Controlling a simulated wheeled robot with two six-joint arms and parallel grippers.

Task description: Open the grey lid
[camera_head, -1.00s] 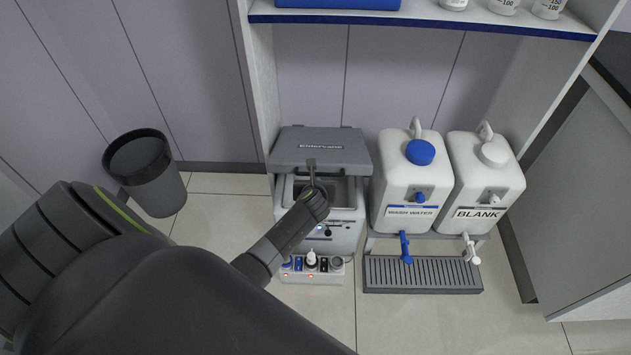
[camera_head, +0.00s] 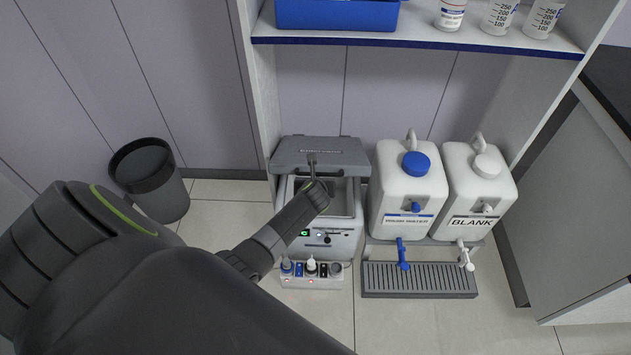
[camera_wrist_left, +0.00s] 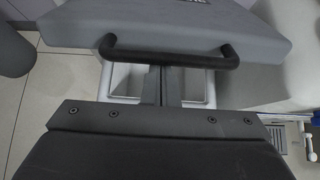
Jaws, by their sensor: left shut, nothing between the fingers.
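The grey lid (camera_head: 340,160) of the water-bath-like device (camera_head: 333,246) stands raised at the back, and the basin (camera_head: 345,197) in front of it is uncovered. My left gripper (camera_head: 311,160) reaches over the basin from the front, its thin fingertips up against the lid's front part. In the left wrist view, the lid (camera_wrist_left: 180,25) fills the top, with a black bar handle (camera_wrist_left: 170,58) along its near edge. The shut, empty fingers (camera_wrist_left: 160,75) are at the handle's middle; their tips are hidden behind the bar. My right gripper is out of view.
White canisters labelled wash water (camera_head: 408,190) and blank (camera_head: 476,190) stand close to the right, above a grey drip grate (camera_head: 420,281). A dark bin (camera_head: 150,180) stands left. A shelf (camera_head: 420,40) overhangs behind. A power strip (camera_head: 312,275) lies in front.

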